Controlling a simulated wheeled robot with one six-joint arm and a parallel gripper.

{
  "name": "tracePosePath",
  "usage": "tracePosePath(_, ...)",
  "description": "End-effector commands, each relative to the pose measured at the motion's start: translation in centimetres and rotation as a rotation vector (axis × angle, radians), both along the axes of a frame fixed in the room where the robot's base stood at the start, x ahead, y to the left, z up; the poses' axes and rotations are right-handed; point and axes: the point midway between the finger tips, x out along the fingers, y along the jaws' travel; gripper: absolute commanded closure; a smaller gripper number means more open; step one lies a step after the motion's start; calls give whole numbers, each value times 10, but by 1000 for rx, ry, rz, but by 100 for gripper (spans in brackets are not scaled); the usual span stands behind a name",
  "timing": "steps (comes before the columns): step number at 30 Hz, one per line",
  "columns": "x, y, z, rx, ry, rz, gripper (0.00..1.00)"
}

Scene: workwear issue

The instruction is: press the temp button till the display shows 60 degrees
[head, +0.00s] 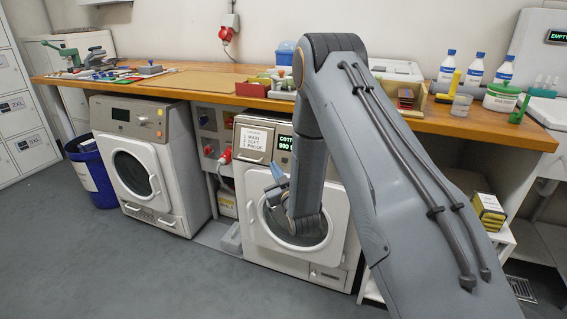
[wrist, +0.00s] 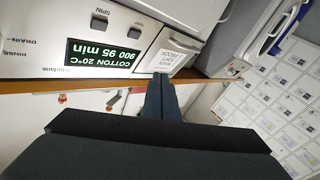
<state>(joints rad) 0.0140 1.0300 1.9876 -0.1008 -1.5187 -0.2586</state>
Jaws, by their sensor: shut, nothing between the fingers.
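The washing machine (head: 262,190) stands under the bench in the head view, its display (head: 284,143) partly hidden by my arm. In the wrist view, which is upside down, the display (wrist: 104,56) reads COTTON 20°C, 900, 95 min.
The wooden bench (head: 205,87) overhangs the machine. A second machine (head: 145,165) stands to the left, with a blue bin (head: 95,175) beyond it. A red plug (head: 224,156) sits between the machines. The floor in front is clear.

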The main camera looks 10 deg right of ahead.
Motion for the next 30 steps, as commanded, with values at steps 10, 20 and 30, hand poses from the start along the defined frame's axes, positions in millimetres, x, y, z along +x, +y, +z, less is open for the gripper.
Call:
tracePosePath(10,37,-27,-16,0,-3,-2,100)
tracePosePath(20,56,-41,-23,-1,1,-1,100)
tracePosePath(30,58,-43,-23,0,1,-1,100)
